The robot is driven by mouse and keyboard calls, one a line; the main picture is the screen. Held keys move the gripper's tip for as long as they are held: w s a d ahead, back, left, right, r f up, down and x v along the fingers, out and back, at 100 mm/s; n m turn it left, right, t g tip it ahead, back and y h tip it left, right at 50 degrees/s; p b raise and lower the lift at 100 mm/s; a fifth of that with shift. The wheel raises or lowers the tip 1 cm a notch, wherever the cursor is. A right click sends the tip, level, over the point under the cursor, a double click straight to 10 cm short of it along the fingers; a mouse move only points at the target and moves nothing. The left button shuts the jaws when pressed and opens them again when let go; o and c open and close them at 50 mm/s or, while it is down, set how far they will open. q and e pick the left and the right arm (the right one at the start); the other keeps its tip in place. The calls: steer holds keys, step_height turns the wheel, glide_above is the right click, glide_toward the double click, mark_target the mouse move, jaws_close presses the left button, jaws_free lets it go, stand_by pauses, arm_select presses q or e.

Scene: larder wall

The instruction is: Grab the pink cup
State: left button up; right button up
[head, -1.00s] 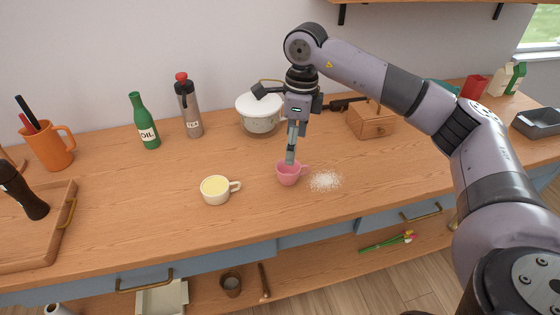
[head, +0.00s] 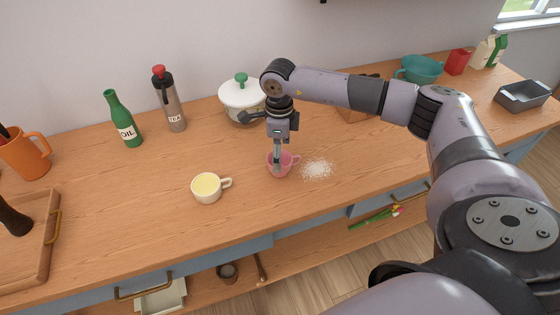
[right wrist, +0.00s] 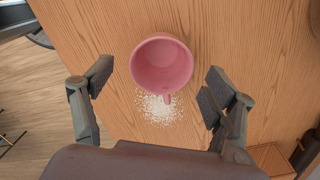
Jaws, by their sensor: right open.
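The pink cup (head: 281,168) stands upright on the wooden counter, its handle toward the right in the head view. In the right wrist view the pink cup (right wrist: 162,64) looks empty and lies ahead between the spread fingers, with clear space on both sides. My right gripper (head: 277,162) points down right over the cup and hides part of it in the head view. In the right wrist view the right gripper (right wrist: 152,88) is open and holds nothing. My left gripper is not in view.
White grains (head: 317,169) are spilled beside the cup. The counter's front edge is close.

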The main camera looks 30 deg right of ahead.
mark_target(285, 164)
steer(key=shift+f+p, duration=0.35)
steer(key=shift+f, duration=0.15)
step_height(285, 164, down, 4)
steer(key=shift+d+r+p, duration=0.15)
steer(key=shift+p, duration=0.7)
steer(key=shift+f, duration=0.45)
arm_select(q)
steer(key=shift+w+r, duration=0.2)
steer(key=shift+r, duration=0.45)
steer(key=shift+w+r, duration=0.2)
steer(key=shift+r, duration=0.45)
arm_select(e)
steer(key=c, duration=1.3)
steer(key=shift+r, duration=0.1)
